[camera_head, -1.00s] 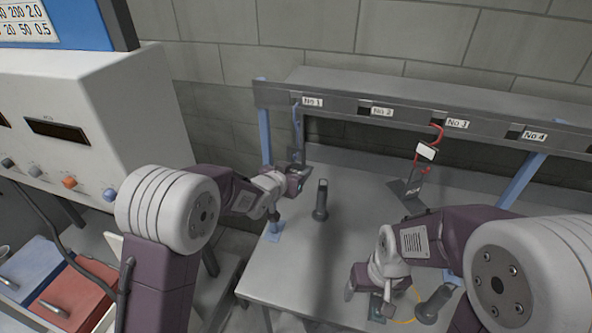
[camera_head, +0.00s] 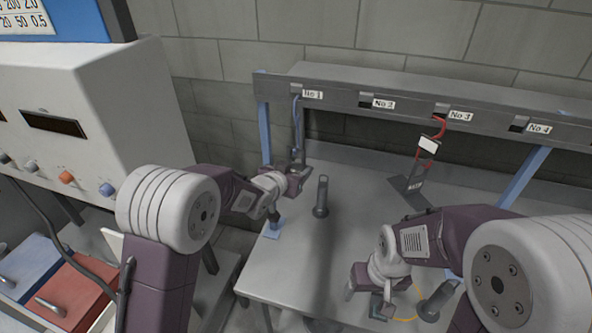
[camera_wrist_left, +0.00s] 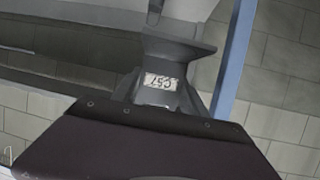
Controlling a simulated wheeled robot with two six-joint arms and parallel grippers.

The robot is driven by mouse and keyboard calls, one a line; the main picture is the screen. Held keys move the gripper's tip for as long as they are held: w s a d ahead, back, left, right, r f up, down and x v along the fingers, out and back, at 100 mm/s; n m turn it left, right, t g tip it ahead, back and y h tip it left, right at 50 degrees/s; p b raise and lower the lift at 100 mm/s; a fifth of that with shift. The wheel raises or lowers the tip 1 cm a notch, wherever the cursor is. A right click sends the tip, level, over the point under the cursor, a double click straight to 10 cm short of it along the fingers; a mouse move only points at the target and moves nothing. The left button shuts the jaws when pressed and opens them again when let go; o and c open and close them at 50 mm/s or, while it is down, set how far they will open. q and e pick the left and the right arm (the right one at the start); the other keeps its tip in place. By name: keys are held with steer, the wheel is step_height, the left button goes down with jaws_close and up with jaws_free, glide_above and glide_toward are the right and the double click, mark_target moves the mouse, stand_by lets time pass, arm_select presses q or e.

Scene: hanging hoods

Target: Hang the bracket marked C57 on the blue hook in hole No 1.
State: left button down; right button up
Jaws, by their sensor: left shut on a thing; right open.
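The dark grey bracket with the C57 label (camera_wrist_left: 165,82) is in my left gripper (camera_head: 298,180), held upright below the rail. The label appears upside down in the left wrist view. The blue hook (camera_head: 295,108) hangs down from hole No 1 (camera_head: 297,87). The bracket's top (camera_head: 297,154) is at the hook's lower end; I cannot tell whether they are linked. My right gripper (camera_head: 374,292) is open, low over the front of the bench.
A red hook (camera_head: 441,127) in hole No 3 carries another bracket (camera_head: 409,184) with a white tag. A yellow loop (camera_head: 408,318) lies near my right gripper. A blue post (camera_head: 265,130) supports the rail at left.

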arm_select(q)
steer(key=shift+r, duration=0.1)
steer(key=c, duration=0.5)
jaws_free()
steer(key=shift+s, duration=0.15)
steer(key=shift+s+a+b, duration=0.2)
steer(key=shift+s+b, duration=0.05)
steer(key=shift+b, duration=0.05)
steer(key=b+v, duration=0.1)
steer(key=v, duration=0.7)
steer(key=shift+r+b, duration=0.2)
steer(key=shift+b, duration=0.1)
